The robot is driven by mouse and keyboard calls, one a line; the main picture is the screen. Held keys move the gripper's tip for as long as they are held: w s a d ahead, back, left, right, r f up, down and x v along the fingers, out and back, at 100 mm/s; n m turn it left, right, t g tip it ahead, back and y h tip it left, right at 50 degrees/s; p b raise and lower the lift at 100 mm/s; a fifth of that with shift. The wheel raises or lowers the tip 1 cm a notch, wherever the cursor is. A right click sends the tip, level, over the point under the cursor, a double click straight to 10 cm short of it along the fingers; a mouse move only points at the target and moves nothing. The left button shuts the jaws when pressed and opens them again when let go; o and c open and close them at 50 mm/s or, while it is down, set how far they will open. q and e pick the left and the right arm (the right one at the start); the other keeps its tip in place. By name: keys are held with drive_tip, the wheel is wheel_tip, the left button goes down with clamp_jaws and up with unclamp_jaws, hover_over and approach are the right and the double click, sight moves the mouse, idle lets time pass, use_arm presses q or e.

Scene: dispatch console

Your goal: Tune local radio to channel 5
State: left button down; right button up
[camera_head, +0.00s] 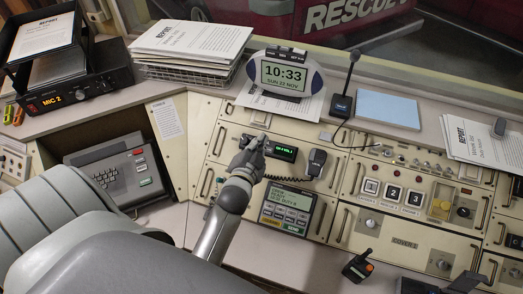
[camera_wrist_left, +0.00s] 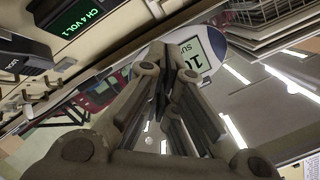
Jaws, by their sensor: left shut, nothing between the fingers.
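The local radio (camera_head: 283,152) is a small black unit in the console panel with a green display. In the left wrist view its display (camera_wrist_left: 75,20) reads CH 4 VOL 1. Its black hand microphone (camera_head: 317,162) hangs to its right on a coiled cord. My left gripper (camera_head: 257,141) is shut and empty, just at the left end of the radio, and hides part of its front. I cannot tell whether the fingertips touch the radio's controls. In the left wrist view the shut fingers (camera_wrist_left: 168,65) point away from the display. My right gripper is not in view.
A clock (camera_head: 284,74) and a desk microphone (camera_head: 342,104) stand on the ledge behind. A keypad unit (camera_head: 288,208) sits below the radio. Metal handles stick out of the panels. A keyboard terminal (camera_head: 120,174) is at the left, and numbered buttons (camera_head: 392,193) are at the right.

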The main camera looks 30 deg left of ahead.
use_arm(q)
drive_tip(key=shift+w+a+f+b, duration=0.15)
drive_tip(key=shift+w+f+b, duration=0.55)
drive_tip(key=shift+f, duration=0.25)
drive_tip(key=shift+w+a+f+b, duration=0.15)
drive_tip(key=shift+w+f+b, duration=0.3)
drive_tip(key=shift+f+b, duration=0.45)
drive_tip(key=shift+w+a+f+b, duration=0.15)
drive_tip(key=shift+w+f+b, duration=0.5)
drive_tip(key=shift+f, duration=0.3)
drive_tip(key=shift+f, duration=0.1)
drive_tip(key=shift+w+f, duration=0.2)
drive_tip(key=shift+w+a+f+b, duration=0.1)
drive_tip(key=shift+f+b, duration=0.15)
drive_tip(key=shift+b, duration=0.15)
drive_tip(key=shift+r, duration=0.1)
drive_tip(key=shift+s+r+p, duration=0.4)
drive_tip(key=shift+r+p, duration=0.1)
drive_tip(key=shift+p, duration=0.3)
